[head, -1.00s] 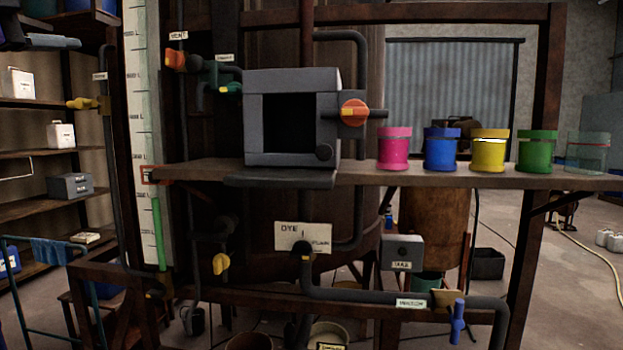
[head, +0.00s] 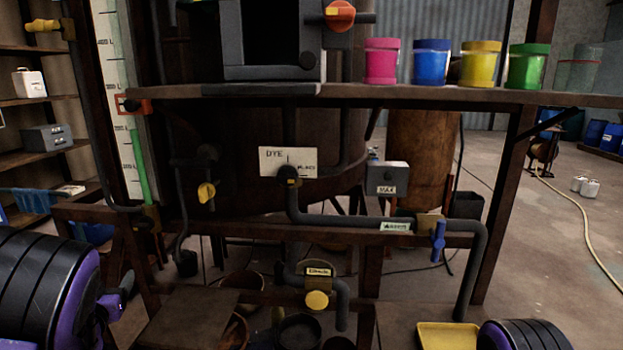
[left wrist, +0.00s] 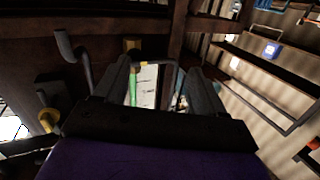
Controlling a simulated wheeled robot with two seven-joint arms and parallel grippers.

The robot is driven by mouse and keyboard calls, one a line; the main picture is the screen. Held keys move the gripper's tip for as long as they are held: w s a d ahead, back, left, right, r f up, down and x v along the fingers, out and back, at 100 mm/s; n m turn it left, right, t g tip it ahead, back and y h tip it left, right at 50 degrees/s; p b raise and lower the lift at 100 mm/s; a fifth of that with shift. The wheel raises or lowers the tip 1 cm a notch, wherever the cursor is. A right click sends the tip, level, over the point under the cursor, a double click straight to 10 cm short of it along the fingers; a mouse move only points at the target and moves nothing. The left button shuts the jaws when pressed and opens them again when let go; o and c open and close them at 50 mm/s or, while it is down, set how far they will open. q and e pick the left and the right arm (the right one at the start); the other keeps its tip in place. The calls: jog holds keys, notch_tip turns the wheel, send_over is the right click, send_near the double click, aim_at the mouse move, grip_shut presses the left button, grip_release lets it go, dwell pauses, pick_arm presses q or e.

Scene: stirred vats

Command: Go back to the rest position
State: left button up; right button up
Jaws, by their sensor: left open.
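My left gripper (left wrist: 152,84) is open, with its two dark fingers apart in the left wrist view. A green and white strip shows between the fingers; I cannot tell its distance. In the head view my left arm is at the lower left edge, and its gripper fingers are not clearly seen. Part of my right arm shows at the bottom right; its gripper is out of view. The shelf (head: 420,97) holds a pink jar (head: 381,62), a blue jar (head: 431,63), a yellow jar (head: 480,64), a green jar (head: 526,67) and a clear jar (head: 578,75).
A grey open-fronted box (head: 270,75) stands on the shelf. Below it are dark pipes, a blue valve handle (head: 438,242), a yellow knob (head: 316,300) and a yellow tray (head: 447,335). A wooden stand (head: 190,315) is beside my left arm.

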pick_arm(q)
jog(key=s+d+f+n+g+b, duration=0.15)
jog(key=s+f, duration=0.25)
jog(key=f, duration=0.4)
jog(key=s+d+f+n+g+p, duration=0.1)
jog(key=s+d+f+g, duration=0.15)
jog(key=f, duration=0.45)
jog(key=s+d+f+g+b, duration=0.1)
jog(key=s+d+f+g, duration=0.2)
jog(key=s+f, duration=0.5)
jog(key=s+d+f+n+g+h+b, duration=0.1)
jog(key=s+d+f, duration=0.4)
jog(key=s, duration=0.8)
jog(key=s+d+f+g+h+b, duration=0.1)
jog(key=s+d+f+g, duration=0.3)
jog(key=s+f, duration=0.6)
jog(key=shift+s+d+f+n+g+b, duration=0.35)
jog(key=shift+f+g+b, duration=0.3)
jog(key=shift+f, duration=0.2)
jog(key=shift+w+a, duration=0.1)
